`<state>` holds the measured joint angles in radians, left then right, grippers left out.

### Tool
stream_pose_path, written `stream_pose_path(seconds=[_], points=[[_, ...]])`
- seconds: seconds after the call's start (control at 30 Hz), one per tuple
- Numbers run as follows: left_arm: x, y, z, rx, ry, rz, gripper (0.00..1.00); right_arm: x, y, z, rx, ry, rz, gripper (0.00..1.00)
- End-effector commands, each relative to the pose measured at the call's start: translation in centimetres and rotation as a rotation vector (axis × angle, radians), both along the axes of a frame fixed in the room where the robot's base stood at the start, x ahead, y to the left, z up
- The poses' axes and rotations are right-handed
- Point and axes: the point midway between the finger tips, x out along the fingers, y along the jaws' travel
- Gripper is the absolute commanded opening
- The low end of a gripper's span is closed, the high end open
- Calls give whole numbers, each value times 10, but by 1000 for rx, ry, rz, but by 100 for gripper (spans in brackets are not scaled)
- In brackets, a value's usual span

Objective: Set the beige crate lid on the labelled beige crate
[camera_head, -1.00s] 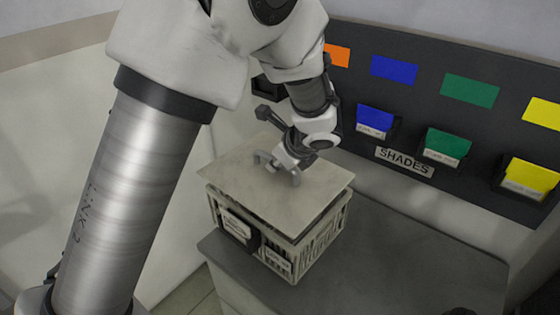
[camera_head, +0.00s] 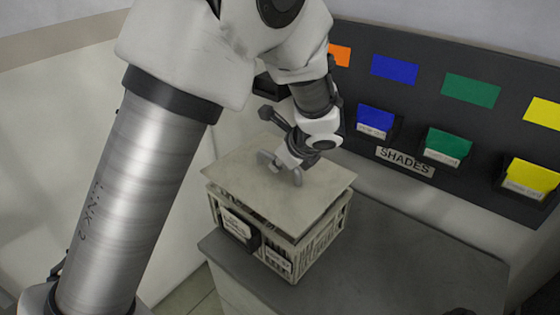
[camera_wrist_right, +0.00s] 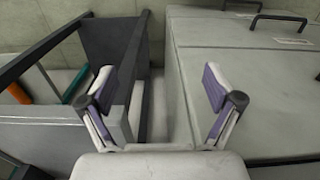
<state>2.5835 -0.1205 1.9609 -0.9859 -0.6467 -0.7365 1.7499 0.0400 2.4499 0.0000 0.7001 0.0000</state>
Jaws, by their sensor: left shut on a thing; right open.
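The beige crate lid (camera_head: 240,175) is a flat plate with a grey handle (camera_head: 296,178). My left gripper (camera_head: 285,166) is shut on that handle from above. The lid is over the labelled beige crate (camera_head: 318,240), a slatted box on the grey cabinet. At the crate's front left, a narrow gap with dark contents shows between lid and rim. The lid's right side reaches slightly past the crate. Whether it touches the rim at the back is hidden. My right gripper (camera_wrist_right: 157,95) is open and empty in the right wrist view.
The grey cabinet top (camera_head: 410,245) is clear right of the crate. Behind it stands a dark SHADES board (camera_head: 420,115) with coloured card pockets. In the right wrist view, a dark divided bin (camera_wrist_right: 110,45) is left and a grey box with black handles (camera_wrist_right: 240,60) right.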

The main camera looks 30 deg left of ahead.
Motion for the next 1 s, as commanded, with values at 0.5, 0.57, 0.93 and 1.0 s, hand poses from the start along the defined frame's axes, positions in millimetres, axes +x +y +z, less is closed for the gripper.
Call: stream_pose_path(seconds=[0.5,0.57,0.93,1.0], points=[[0,0,-29,1,0,-1,0,0,0,-23,0,0,0,91],[0,0,-32,1,0,-1,0,0,0,-26,0,0,0,91],[1,0,-46,1,0,0,0,0,0,-37,0,0,0,91],[1,0,-45,0,0,0,0,0,0,-37,0,0,0,91]])
